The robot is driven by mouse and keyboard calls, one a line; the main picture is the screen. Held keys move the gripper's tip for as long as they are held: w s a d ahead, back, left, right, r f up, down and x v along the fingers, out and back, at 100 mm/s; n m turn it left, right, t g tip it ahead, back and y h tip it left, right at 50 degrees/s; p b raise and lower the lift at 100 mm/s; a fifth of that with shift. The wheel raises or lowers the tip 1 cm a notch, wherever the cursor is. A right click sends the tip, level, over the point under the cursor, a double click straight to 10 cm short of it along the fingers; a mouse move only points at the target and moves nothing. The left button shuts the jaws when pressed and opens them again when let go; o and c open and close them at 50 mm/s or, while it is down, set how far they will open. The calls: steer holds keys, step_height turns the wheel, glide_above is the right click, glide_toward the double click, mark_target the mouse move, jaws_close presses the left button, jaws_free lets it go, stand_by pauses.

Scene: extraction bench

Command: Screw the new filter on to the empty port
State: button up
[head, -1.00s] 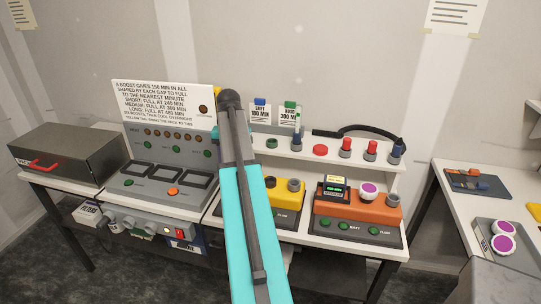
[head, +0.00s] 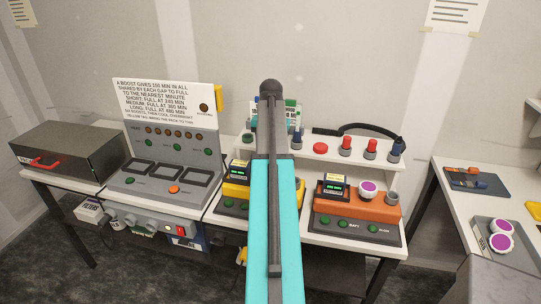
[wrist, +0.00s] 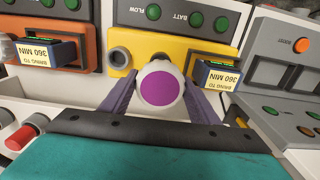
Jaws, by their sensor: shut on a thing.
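In the wrist view my gripper (wrist: 157,95) is shut on a white filter (wrist: 160,86) with a purple end face, its fingers on both sides of it. The filter is in front of the yellow unit (wrist: 186,55). A grey empty port (wrist: 119,58) on that unit shows just beside the filter. What lies behind the filter is hidden, so I cannot tell whether it touches a port. In the head view my arm covers the gripper and most of the yellow unit (head: 235,190).
The orange unit (head: 355,207) at the right carries a purple-faced filter (head: 367,189) and an open grey port (head: 392,198). A tray (head: 518,262) on the right table holds two purple-faced filters (head: 501,243). The grey panel (head: 165,185) stands left.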

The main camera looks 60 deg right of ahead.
steer(key=shift+r+p, duration=0.1)
steer(key=shift+p, duration=0.2)
steer(key=shift+f+b, duration=1.05)
steer(key=shift+f, duration=1.95)
steer(key=shift+p, duration=0.65)
steer(key=shift+f+b, duration=0.5)
steer(key=shift+f, duration=0.8)
stand_by(0.7)
steer(key=m+p, duration=0.1)
steer(key=m, duration=0.3)
steer(key=shift+m, duration=0.4)
steer(key=shift+m+p, duration=0.7)
steer(key=shift+m, duration=1.5)
